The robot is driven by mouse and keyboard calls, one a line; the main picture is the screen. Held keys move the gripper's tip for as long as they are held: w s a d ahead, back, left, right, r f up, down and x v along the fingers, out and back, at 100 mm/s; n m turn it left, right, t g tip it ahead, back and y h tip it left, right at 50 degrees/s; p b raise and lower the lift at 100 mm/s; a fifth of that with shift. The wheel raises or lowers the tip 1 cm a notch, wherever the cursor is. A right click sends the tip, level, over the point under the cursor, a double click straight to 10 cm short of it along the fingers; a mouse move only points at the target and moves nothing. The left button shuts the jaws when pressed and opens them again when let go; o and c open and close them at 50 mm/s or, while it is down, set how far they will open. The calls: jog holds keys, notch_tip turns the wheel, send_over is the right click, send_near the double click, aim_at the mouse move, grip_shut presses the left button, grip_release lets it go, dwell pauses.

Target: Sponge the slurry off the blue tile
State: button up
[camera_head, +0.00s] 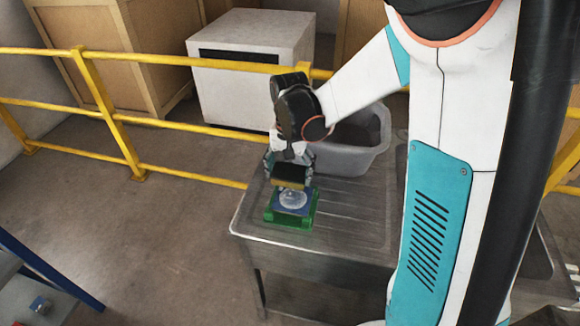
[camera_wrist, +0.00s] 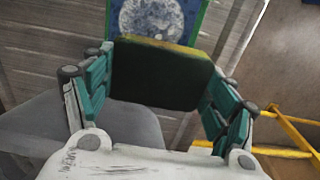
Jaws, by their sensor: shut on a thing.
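The blue tile (camera_head: 283,207) lies in a green holder (camera_head: 306,217) on the metal sink top. A pale grey round slurry patch (camera_head: 293,198) covers its middle. My gripper (camera_head: 288,172) is shut on a sponge (camera_head: 289,183) with a dark face and a yellow layer. In the wrist view the sponge (camera_wrist: 160,75) sits between both fingers of the gripper (camera_wrist: 158,85). The slurry (camera_wrist: 150,17) and tile (camera_wrist: 198,16) show beyond its edge. I cannot tell whether the sponge touches the tile.
A grey tub (camera_head: 350,155) stands on the sink top (camera_head: 350,205) just behind my gripper. Yellow railings (camera_head: 110,110) run behind the sink. A white box-shaped unit (camera_head: 240,90) and wooden crates (camera_head: 85,50) stand beyond them. The ribbed drainboard right of the tile is clear.

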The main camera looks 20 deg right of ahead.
aim_at(285, 198)
notch_tip(285, 198, down, 3)
jog(key=shift+f+b, duration=0.1)
jog(key=shift+b, duration=0.7)
jog(key=shift+s+a+r, duration=0.1)
jog(key=shift+s+r, duration=0.05)
jog(key=shift+r, duration=0.15)
jog(key=shift+c, duration=0.4)
jog(key=s+a, duration=0.2)
jog(key=shift+s+f+p, duration=0.1)
jog(key=shift+s+p, duration=0.2)
jog(key=shift+p, duration=0.05)
jog(key=shift+s+a+f, duration=0.1)
jog(key=shift+s+a, duration=0.15)
jog(key=shift+s, duration=0.15)
jog(key=shift+w+d, duration=0.75)
jog(key=shift+w, duration=0.15)
jog(key=shift+w+d, duration=0.2)
jog(key=shift+w, duration=0.2)
jog(key=shift+w+d+r, duration=0.35)
jog(key=shift+w+d, duration=0.15)
jog(key=shift+w, duration=0.15)
notch_tip(285, 198, up, 3)
jog(key=shift+s+r+p, duration=0.1)
jog(key=shift+s+p, duration=0.05)
jog(key=shift+p, duration=0.85)
jog(key=shift+r, duration=0.25)
jog(key=shift+a+r+p, duration=0.1)
jog(key=shift+r+p, duration=1.4)
jog(key=shift+r, duration=0.4)
